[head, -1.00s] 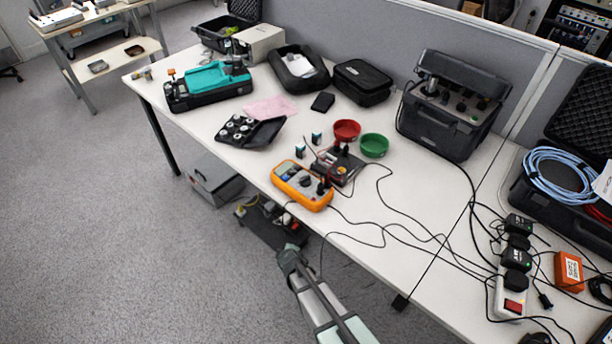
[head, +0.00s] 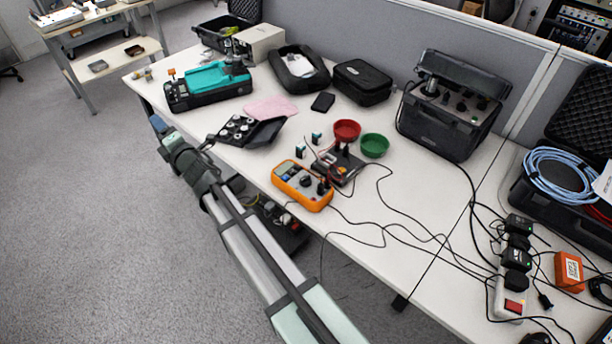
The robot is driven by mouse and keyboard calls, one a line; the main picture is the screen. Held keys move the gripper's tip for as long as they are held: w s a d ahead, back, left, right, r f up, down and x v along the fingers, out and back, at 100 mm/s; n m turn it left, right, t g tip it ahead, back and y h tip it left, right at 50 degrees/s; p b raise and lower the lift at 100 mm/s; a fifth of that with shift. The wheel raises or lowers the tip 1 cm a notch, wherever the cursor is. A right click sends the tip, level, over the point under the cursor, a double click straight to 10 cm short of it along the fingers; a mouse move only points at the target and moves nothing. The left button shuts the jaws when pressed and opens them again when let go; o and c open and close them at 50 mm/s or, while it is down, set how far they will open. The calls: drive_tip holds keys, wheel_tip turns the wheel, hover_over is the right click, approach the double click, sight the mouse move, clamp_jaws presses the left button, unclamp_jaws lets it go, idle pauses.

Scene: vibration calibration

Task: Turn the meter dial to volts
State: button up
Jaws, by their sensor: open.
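The meter (head: 290,178) is an orange handheld multimeter lying on the table near its front edge. Its dark round dial (head: 306,181) sits mid-face, between the screen (head: 289,169) and the plugged-in leads. The dial's pointer is too small to read. My arm reaches up from the bottom of the head view, left of the meter. My gripper (head: 209,143) appears small and dark at the arm's far end, by the table's front edge near the black tray. It is open, well left of the meter and apart from it; its fingers are hard to make out.
A black tray (head: 268,133) of round pieces lies left of the meter. A dark device with leads (head: 342,165) stands close behind it, with red (head: 346,130) and green (head: 375,145) bowls beyond. Black cables cross the table to the right.

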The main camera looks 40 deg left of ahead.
drive_tip(key=s+r+n+g+y, duration=0.2)
drive_tip(key=s+r+n, duration=0.1)
drive_tip(key=r, duration=0.8)
drive_tip(key=s+r+n+g+y, duration=0.1)
drive_tip(key=s+r+n, duration=0.15)
drive_tip(key=r, duration=0.95)
drive_tip(key=s+r+n+g+y, duration=0.2)
drive_tip(key=s+r, duration=0.2)
drive_tip(key=r, duration=0.7)
drive_tip(key=w+d+f+m+t+h, duration=0.1)
drive_tip(key=w+f+m+t+h, duration=0.2)
drive_tip(key=w+m+t, duration=0.35)
drive_tip(key=w+f+m+t+h, duration=0.2)
drive_tip(key=w+f+m+t, duration=0.15)
drive_tip(key=w, duration=0.65)
drive_tip(key=w+d+f+m+t+h, duration=0.1)
drive_tip(key=w+d+f+m+h, duration=0.25)
drive_tip(key=w+f, duration=0.25)
drive_tip(key=w+d+f+m+h, duration=0.3)
drive_tip(key=w+f+m+h, duration=0.1)
drive_tip(key=w+f+m, duration=0.15)
drive_tip(key=m+g+h, duration=0.7)
drive_tip(key=m+h, duration=0.2)
drive_tip(key=h, duration=0.3)
hover_over(306, 178)
wheel_tip(306, 178, down, 17)
wheel_tip(306, 178, down, 13)
drive_tip(key=shift+d+f, duration=0.1)
drive_tip(key=shift+f, duration=0.1)
